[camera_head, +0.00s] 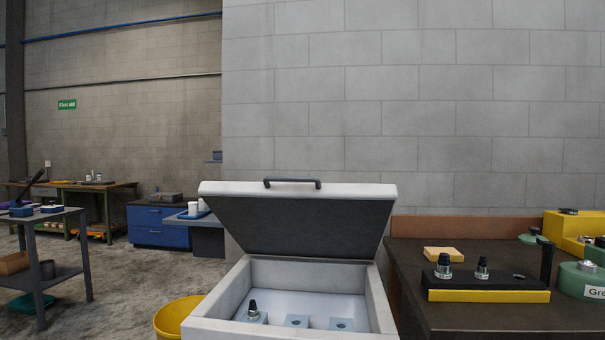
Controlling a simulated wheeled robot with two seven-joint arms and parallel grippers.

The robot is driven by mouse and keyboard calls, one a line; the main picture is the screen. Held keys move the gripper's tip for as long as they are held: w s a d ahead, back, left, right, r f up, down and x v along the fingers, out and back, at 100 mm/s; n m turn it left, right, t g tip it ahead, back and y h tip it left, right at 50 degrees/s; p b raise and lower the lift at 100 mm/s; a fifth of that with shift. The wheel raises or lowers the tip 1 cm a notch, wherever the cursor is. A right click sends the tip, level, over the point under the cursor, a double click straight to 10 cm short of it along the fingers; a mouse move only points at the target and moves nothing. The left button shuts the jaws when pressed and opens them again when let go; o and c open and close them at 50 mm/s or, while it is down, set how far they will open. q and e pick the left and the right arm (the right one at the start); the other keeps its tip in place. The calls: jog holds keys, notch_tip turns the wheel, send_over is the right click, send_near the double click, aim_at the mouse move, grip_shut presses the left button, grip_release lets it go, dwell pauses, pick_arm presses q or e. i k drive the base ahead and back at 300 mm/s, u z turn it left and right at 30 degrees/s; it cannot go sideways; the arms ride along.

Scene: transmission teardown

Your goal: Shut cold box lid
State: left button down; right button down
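The cold box (230,290) is a white chest low in the middle of the head view. Its lid (310,226) is raised and tilted back, with its dark inner face toward me. A dark handle (291,181) sits on the lid's top edge. Inside the box, a dark-topped metal part (253,310) stands in a grey block at the left, and two more blocks with holes (342,324) show beside it. The box's near side is cut off by the picture's bottom edge. Neither of my grippers is in view.
A yellow bucket (176,315) stands left of the box. A grey cart (60,270) is further left. Open floor lies between.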

aim_at(318, 219)
jog(key=u, duration=0.45)
jog(key=i, duration=1)
jog(key=z, duration=0.35)
